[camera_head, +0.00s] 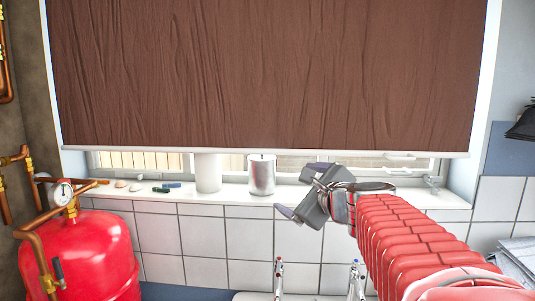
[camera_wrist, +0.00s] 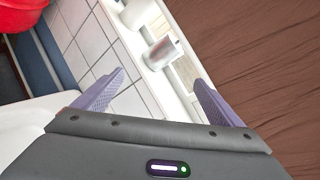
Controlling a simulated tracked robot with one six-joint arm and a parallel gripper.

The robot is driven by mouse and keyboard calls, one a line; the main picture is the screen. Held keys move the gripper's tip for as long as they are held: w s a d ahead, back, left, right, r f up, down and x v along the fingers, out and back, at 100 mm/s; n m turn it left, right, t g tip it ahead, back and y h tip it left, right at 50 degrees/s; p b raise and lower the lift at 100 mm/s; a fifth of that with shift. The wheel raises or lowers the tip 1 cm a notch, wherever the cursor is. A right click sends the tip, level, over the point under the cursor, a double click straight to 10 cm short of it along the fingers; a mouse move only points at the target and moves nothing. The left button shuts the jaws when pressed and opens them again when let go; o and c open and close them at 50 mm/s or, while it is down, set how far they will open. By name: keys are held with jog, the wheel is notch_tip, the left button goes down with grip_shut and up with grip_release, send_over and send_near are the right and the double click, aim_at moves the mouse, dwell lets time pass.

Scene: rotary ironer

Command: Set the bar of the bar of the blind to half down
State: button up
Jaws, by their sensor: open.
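The brown blind (camera_head: 270,75) hangs over most of the window in the head view. Its white bar (camera_head: 270,151) runs along the lower edge, a little above the sill. In the wrist view the blind (camera_wrist: 270,60) fills the right side. My gripper (camera_head: 303,192) is in front of the sill, below the bar and right of the middle. It is apart from the bar as far as I can tell. Its two purple-grey fingers (camera_wrist: 160,92) are spread with nothing between them. The window behind the blind shows only as a narrow strip.
On the sill (camera_head: 235,195) stand a white cylinder (camera_head: 208,173) and a silver can (camera_head: 262,175), with small stones and blue and green pieces at left. A red tank (camera_head: 82,262) with copper pipes is at lower left. Taps (camera_head: 279,278) stand below. A dark lamp (camera_head: 522,124) is at right.

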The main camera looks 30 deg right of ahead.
jog(key=s+d+r+m+h, duration=0.15)
jog(key=d+m, duration=0.25)
jog(key=d, duration=0.4)
jog(key=s+d+m+h, duration=0.2)
jog(key=d+m, duration=0.1)
jog(key=d, duration=0.5)
jog(key=m+h, duration=0.4)
jog(key=m, duration=0.2)
send_near(403, 159)
jog(key=v, duration=0.3)
jog(key=shift+s, duration=0.1)
jog(key=x, duration=1.4)
jog(key=shift+c, duration=0.6)
jog(key=c, duration=1.3)
jog(key=shift+a, duration=0.15)
jog(key=shift+c, duration=0.4)
